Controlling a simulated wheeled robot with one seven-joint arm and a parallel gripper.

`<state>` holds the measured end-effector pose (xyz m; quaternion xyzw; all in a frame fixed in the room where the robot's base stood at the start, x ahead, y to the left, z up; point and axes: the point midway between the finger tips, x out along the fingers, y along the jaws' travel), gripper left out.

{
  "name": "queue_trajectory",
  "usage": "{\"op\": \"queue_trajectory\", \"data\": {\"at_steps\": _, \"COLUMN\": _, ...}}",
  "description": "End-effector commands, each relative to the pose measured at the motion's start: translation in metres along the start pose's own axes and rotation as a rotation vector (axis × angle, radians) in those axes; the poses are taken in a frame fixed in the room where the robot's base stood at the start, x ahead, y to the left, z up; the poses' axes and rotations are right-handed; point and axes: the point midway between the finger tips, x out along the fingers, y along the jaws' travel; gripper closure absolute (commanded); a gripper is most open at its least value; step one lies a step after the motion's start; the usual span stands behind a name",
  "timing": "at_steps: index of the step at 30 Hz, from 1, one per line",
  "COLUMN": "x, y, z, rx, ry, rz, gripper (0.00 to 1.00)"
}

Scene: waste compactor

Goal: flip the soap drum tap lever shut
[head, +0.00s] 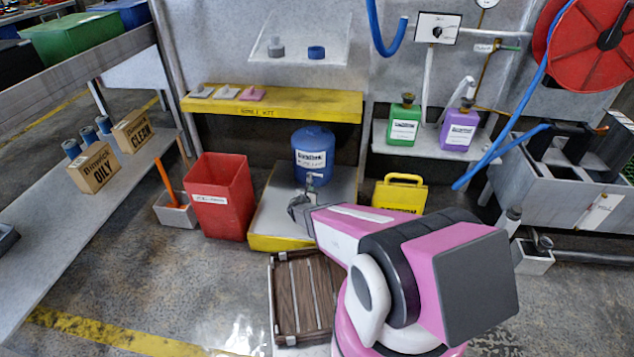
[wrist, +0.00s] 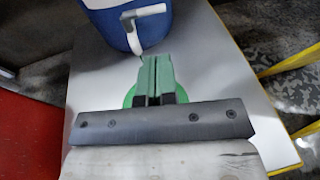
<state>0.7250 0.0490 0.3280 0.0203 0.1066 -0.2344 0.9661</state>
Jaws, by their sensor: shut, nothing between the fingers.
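The blue soap drum (head: 313,147) with a white label stands on a grey-topped platform. Its grey tap (head: 314,180) is on the front, facing me. In the wrist view the drum (wrist: 108,30) is at the top, and the pale tap lever (wrist: 150,10) sticks out sideways to the right above the downward spout (wrist: 133,42). My gripper (head: 296,204) is low in front of the drum. In the wrist view its green fingers (wrist: 155,60) are together and empty, with their tips just below and right of the spout. I cannot tell whether they touch it.
A red bin (head: 221,200) stands close on the left, a yellow caution sign (head: 400,195) on the right. A wooden pallet (head: 300,290) lies in front.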

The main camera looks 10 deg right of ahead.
Motion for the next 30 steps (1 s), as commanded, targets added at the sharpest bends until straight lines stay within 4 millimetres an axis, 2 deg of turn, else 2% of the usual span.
{"op": "queue_trajectory", "data": {"at_steps": 4, "x": -0.002, "y": 0.008, "z": -0.005, "rx": 0.001, "ry": -0.02, "rz": 0.042, "gripper": 1.0}}
{"op": "queue_trajectory", "data": {"at_steps": 8, "x": 0.006, "y": 0.009, "z": -0.005, "rx": 0.003, "ry": -0.022, "rz": 0.045, "gripper": 1.0}}
{"op": "queue_trajectory", "data": {"at_steps": 24, "x": 0.102, "y": 0.013, "z": -0.004, "rx": 0.002, "ry": -0.022, "rz": 0.043, "gripper": 1.0}}
{"op": "queue_trajectory", "data": {"at_steps": 30, "x": 0.127, "y": 0.014, "z": -0.002, "rx": 0.002, "ry": -0.022, "rz": 0.044, "gripper": 1.0}}
